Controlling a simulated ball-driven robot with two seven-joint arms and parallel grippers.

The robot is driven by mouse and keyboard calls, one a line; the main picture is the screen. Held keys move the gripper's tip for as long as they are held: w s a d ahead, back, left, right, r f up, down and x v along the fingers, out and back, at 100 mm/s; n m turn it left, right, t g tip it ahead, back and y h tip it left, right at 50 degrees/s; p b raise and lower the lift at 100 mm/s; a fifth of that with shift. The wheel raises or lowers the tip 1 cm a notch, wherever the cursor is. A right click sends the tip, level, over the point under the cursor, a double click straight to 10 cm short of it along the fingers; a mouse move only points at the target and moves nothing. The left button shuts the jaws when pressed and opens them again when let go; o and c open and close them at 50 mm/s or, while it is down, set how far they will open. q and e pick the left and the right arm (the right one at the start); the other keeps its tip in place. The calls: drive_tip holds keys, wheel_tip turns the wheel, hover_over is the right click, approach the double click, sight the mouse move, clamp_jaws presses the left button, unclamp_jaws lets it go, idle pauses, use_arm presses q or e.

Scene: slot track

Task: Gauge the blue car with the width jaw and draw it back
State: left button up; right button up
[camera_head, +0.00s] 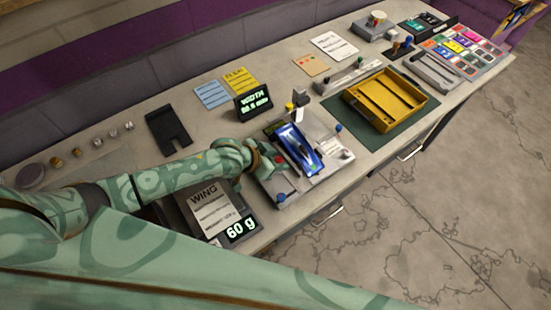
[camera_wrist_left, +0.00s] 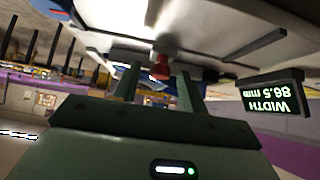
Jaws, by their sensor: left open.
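The blue car (camera_head: 293,140) sits on the grey width gauge (camera_head: 325,128). Its near side lies close to my left gripper (camera_head: 268,163). The left gripper is open, beside the gauge, with a small red knob (camera_head: 280,160) by its tips. In the left wrist view the gripper (camera_wrist_left: 155,84) has its fingers apart, with the red knob (camera_wrist_left: 160,68) between or just beyond them; I cannot tell if they touch it. The width display (camera_head: 255,103) reads about 86.5 mm and also shows upside down in the left wrist view (camera_wrist_left: 272,97). My right gripper is not in view.
A scale reading 60 g (camera_head: 241,229) with a WING card stands near my left forearm. A yellow tray (camera_head: 427,101) lies on a green mat to the right. A black holder (camera_head: 168,133) and several small weights are at the left. Cards lie behind the display.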

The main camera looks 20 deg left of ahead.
use_arm(q)
clamp_jaws()
drive_tip(key=shift+s+a+r+p, duration=0.15)
drive_tip(key=shift+s+a+p, duration=0.8)
drive_tip(key=shift+s+p, duration=0.3)
drive_tip(key=shift+f, duration=0.25)
unclamp_jaws()
drive_tip(key=shift+s+a, duration=0.1)
drive_tip(key=shift+r, duration=0.1)
drive_tip(key=shift+s+a+r, duration=0.15)
drive_tip(key=shift+r, duration=0.2)
drive_tip(key=p+v, duration=0.3)
drive_tip(key=v, duration=1.2)
drive_tip(key=shift+s, duration=0.25)
drive_tip(key=shift+a, duration=0.1)
